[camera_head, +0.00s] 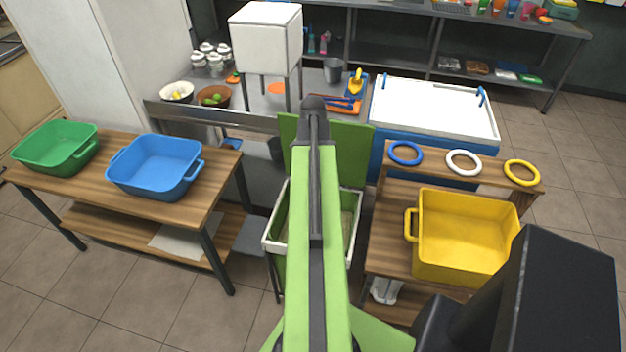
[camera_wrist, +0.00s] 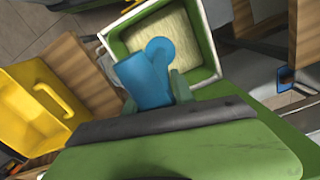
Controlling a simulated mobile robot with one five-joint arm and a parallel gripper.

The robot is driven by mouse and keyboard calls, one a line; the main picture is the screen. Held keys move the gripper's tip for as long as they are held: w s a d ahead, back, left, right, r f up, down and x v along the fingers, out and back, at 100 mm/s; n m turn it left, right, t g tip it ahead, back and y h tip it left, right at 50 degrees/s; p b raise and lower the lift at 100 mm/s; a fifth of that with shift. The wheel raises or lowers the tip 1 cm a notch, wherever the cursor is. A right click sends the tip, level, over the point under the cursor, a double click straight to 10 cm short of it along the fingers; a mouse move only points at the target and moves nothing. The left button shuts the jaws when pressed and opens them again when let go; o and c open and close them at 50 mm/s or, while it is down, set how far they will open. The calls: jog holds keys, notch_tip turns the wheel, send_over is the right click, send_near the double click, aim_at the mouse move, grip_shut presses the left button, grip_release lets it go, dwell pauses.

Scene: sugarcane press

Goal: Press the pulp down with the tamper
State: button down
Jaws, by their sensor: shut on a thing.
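The blue tamper (camera_wrist: 143,78) is in my gripper (camera_wrist: 155,93) in the wrist view. My gripper is shut on it, and its green fingers sit on either side. The tamper shows in front of the open green bin with a white rim (camera_wrist: 213,73). Pale yellowish pulp (camera_wrist: 182,25) fills the inside of the bin. I cannot tell whether the tamper touches the pulp. In the head view the white-rimmed bin (camera_head: 270,244) stands in the middle, partly covered by my arm. My gripper and the tamper are hidden there.
A wooden stand with a yellow tub (camera_head: 465,250) and blue, white and yellow rings (camera_head: 464,162) is right of the bin. A wooden table with green (camera_head: 57,147) and blue (camera_head: 155,168) tubs is at left. A counter and white-topped chest (camera_head: 435,110) are behind.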

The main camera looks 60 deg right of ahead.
notch_tip(320, 180, down, 12)
jog(key=b, duration=1.2)
jog(key=shift+f, duration=0.1)
jog(key=shift+f+b, duration=0.3)
jog(key=shift+b, duration=0.15)
jog(key=shift+f+b, duration=3.65)
